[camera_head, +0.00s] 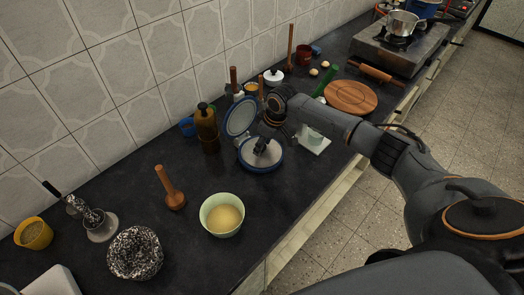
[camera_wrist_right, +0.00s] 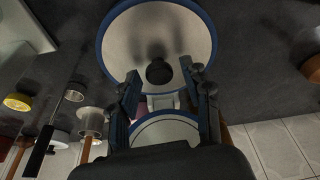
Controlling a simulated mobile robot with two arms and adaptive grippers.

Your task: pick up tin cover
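A round tin with a blue rim and pale inside (camera_head: 262,165) stands on the dark counter. Its round blue-rimmed cover (camera_head: 241,116) stands tilted up on the wall side. In the right wrist view the tin (camera_wrist_right: 190,40) is above and the cover (camera_wrist_right: 165,128) is below, partly hidden by my gripper. My right gripper (camera_head: 263,147) is over the tin, in front of the cover. In the wrist view its fingers (camera_wrist_right: 165,95) are apart, with the tin and cover showing between them; contact cannot be told. My left gripper is not in view.
A brown grinder (camera_head: 207,130) stands left of the cover. A green bowl (camera_head: 222,216) and a wooden pestle (camera_head: 171,190) are in front left. A round wooden board (camera_head: 351,97) lies beyond my arm. The tiled wall backs the counter; open counter lies right of the bowl.

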